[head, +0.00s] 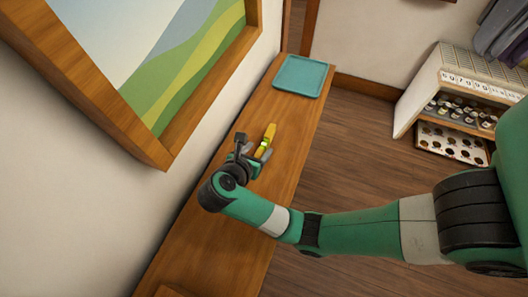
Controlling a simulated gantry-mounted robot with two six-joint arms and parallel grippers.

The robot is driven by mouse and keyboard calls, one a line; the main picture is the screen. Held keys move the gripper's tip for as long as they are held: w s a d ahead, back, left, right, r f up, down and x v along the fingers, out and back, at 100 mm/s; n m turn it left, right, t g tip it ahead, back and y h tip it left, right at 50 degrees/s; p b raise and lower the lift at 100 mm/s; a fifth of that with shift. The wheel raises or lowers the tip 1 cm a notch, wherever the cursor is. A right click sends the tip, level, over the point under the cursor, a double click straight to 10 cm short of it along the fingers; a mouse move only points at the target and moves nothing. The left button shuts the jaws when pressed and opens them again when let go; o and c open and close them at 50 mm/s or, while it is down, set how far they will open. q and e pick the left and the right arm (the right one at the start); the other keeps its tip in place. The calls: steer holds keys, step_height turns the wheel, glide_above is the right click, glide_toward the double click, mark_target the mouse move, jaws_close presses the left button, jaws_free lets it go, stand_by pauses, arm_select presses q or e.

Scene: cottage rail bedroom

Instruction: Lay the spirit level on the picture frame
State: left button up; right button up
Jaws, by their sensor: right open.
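The picture frame (150,145) hangs on the wall at the upper left, a wide wooden frame around a painted landscape of green hills. The yellow spirit level (268,136) is by my right gripper, over the wooden shelf top. My right gripper (254,150) is open, with its fingers close around the near part of the level. I cannot tell whether the fingers touch it. The near end of the level is hidden by the gripper. My left gripper is not in view.
A teal tray (301,75) lies at the far end of the long wooden shelf top (205,242). A white rack with bottles (462,95) stands on the floor at the right. The shelf between the gripper and the tray is mostly clear.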

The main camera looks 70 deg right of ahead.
mark_target(263, 145)
steer(key=shift+d, duration=0.2)
steer(key=x, duration=0.5)
steer(key=shift+s+p, duration=0.1)
steer(key=shift+p, duration=0.3)
steer(key=shift+a, duration=0.1)
jaws_close()
